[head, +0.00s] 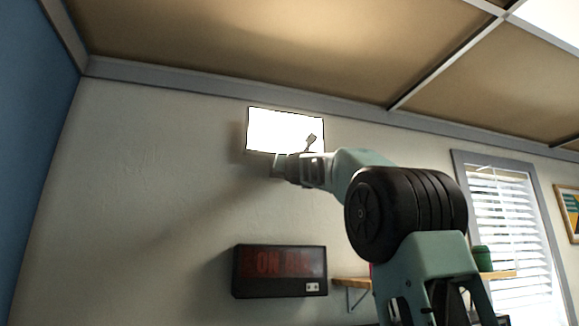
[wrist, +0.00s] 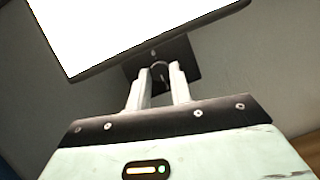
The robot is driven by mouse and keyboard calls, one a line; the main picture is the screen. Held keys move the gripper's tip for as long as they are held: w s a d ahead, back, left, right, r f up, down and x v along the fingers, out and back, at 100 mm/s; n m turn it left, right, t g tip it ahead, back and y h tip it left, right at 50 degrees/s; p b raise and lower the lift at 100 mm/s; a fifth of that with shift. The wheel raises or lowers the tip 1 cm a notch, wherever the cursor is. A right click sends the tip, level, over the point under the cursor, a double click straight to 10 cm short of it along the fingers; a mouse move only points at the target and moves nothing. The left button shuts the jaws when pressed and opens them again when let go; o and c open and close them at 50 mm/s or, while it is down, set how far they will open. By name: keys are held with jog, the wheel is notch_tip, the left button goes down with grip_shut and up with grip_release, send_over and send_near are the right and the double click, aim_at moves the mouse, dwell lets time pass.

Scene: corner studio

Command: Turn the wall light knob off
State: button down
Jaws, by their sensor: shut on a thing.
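The wall light is a bright white panel (head: 280,128) high on the wall, and it is glowing. It also fills the upper left of the wrist view (wrist: 120,30). Below its lower edge is a dark square plate (wrist: 185,62) with a small dark knob (wrist: 159,68). My gripper (head: 280,166) is at the wall just under the panel. In the wrist view its two pale fingers (wrist: 160,78) stand on either side of the knob and are shut on it. The fingers hide part of the knob, so its exact angle is hard to tell.
A dark "ON AIR" sign box (head: 280,271) hangs on the wall below. A wooden shelf (head: 352,284) sits to its right, with a green container (head: 482,259) farther right. A window with blinds (head: 507,220) and a framed picture (head: 569,212) are at the right.

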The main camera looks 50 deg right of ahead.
jog(key=shift+s+n+t+y+b, duration=0.1)
jog(key=shift+n+t+y+b, duration=0.5)
jog(key=shift+n, duration=1.1)
jog(key=shift+d+r+n+g+y+p, duration=0.2)
jog(key=shift+n+g+y+p, duration=1.4)
jog(key=shift+n, duration=4.35)
jog(key=shift+a+r+n+g+y+p, duration=0.1)
jog(key=shift+r+n+g+y+p, duration=0.45)
jog(key=shift+n+p, duration=3.65)
jog(key=shift+d+r+n+g+y+p, duration=0.25)
jog(key=shift+n+g+y, duration=1)
jog(key=shift+n, duration=6.4)
jog(key=shift+a, duration=0.1)
